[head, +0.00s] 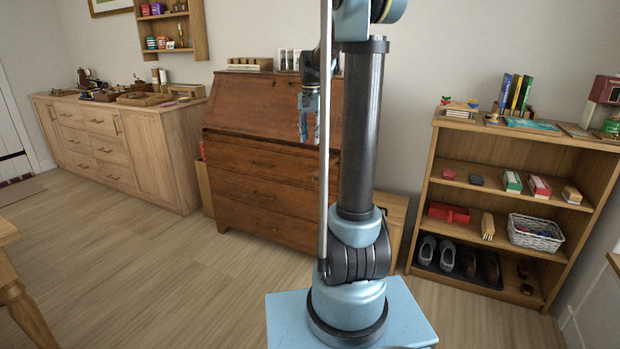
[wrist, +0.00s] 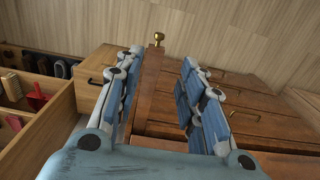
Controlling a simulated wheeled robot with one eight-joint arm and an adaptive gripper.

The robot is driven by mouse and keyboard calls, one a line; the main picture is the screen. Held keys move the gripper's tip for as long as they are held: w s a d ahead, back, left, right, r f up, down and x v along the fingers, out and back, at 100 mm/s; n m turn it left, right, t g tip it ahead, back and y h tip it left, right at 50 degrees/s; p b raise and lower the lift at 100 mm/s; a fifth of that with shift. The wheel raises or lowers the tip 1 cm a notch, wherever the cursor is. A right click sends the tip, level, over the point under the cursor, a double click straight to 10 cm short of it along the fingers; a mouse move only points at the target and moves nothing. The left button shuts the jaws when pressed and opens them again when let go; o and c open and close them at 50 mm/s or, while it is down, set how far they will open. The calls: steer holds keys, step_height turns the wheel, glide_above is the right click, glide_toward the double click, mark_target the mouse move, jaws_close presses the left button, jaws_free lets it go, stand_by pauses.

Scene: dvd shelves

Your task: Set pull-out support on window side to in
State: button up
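The brown wooden writing desk (head: 262,165) stands against the back wall with its sloped front closed. In the wrist view, a narrow wooden pull-out support (wrist: 149,75) with a brass knob (wrist: 157,38) at its end sticks out from the desk. My gripper (wrist: 161,57) is open, with one finger on each side of the support. The left finger is close beside it, and I cannot tell whether they touch; a clear gap shows to the right finger. In the head view my gripper (head: 310,138) points down before the desk's right part. My arm hides the support there.
An open bookcase (head: 520,145) with shoes, boxes and a white basket (head: 536,232) stands to the right of the desk. A long light-wood sideboard (head: 115,145) stands to the left. A table corner (head: 10,232) shows at far left. The floor before the desk is clear.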

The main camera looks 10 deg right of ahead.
mark_target(311, 177)
step_height(311, 177, down, 17)
steer(key=shift+r, duration=0.2)
stand_by(0.4)
steer(key=shift+c, duration=0.2)
jaws_close()
